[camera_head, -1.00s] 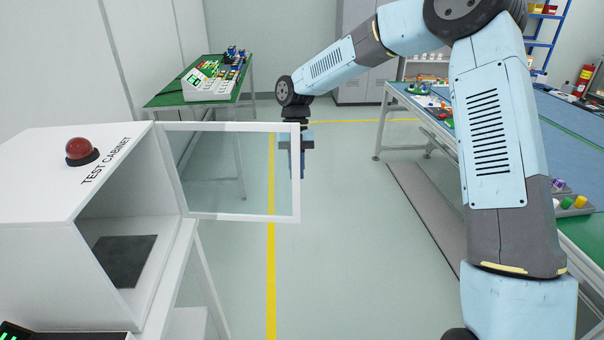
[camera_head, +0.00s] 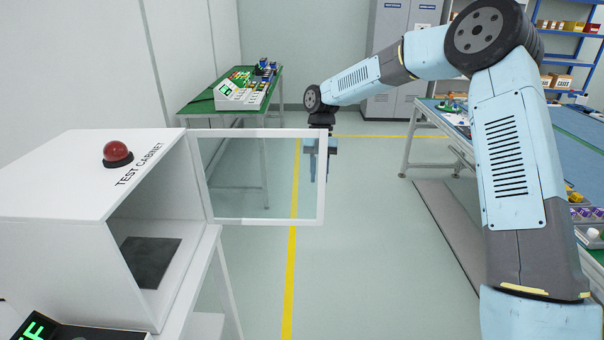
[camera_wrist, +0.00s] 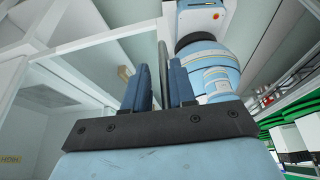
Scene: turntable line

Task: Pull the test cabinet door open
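The white test cabinet (camera_head: 85,180) stands at the left with its front open. Its door, a clear pane in a white frame (camera_head: 265,222), stands swung wide out to the right of the cabinet. My gripper (camera_head: 321,165) points down at the door's free edge, partly behind the frame. In the wrist view, the two blue fingers (camera_wrist: 160,85) are close together with a dark upright bar (camera_wrist: 163,72), apparently the door handle, between them. The exact contact is hard to see. The handle is hidden in the head view.
A green table (camera_head: 195,106) with equipment stands behind the door. A long blue-topped workbench (camera_head: 575,130) runs along the right. Floor with a yellow line (camera_head: 290,275) is clear between.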

